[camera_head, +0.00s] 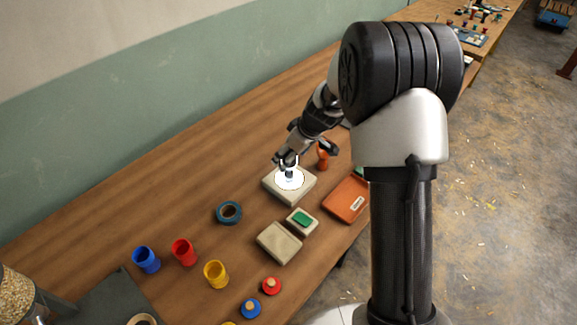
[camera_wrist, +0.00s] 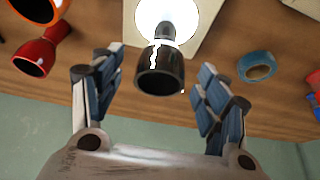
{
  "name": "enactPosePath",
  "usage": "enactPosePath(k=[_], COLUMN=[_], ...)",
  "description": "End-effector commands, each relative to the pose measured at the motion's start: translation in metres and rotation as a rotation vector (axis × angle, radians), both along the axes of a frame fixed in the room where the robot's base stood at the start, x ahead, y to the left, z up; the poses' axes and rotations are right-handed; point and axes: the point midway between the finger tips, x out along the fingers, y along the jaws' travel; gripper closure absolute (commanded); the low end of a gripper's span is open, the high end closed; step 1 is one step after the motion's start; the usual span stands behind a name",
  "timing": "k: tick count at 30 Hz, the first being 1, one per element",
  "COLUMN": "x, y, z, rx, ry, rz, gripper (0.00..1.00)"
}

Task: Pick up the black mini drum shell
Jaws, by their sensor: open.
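The black mini drum shell (camera_wrist: 160,76) stands on a bright white disc (camera_wrist: 180,12) in the wrist view, its dark open mouth facing the camera. In the head view, the shell (camera_head: 289,174) is small and partly hidden by my gripper (camera_head: 287,162); it stands on the glowing disc on a pale block (camera_head: 293,195). My gripper (camera_wrist: 156,82) is open. In the wrist view its two blue-padded fingers lie left and right of the shell, with a visible gap on each side. I see no contact.
An orange-red goblet shape (camera_head: 322,159) stands close behind my gripper; a red one shows at left in the wrist view (camera_wrist: 42,52). A teal ring (camera_head: 228,212), pale box (camera_head: 279,243), green-topped block (camera_head: 302,221) and orange case (camera_head: 345,199) lie nearby. Coloured cups stand front left.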

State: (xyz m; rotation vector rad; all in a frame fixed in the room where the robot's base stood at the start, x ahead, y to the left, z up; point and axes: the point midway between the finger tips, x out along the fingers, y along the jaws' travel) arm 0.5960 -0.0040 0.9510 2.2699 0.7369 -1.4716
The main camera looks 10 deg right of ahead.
Motion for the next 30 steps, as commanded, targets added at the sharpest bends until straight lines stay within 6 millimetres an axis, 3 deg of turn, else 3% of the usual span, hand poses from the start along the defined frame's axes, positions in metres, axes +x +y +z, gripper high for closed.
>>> enactPosePath(k=[3, 12, 30], x=[0.0041, 0.0060, 0.0058], y=[0.0041, 0.0053, 0.0050], z=[-0.0151, -0.0174, -0.0173], rx=[0.000, 0.001, 0.001], ry=[0.001, -0.001, 0.001], rz=[0.000, 0.000, 0.000], gripper=[0.32, 0.32, 0.72])
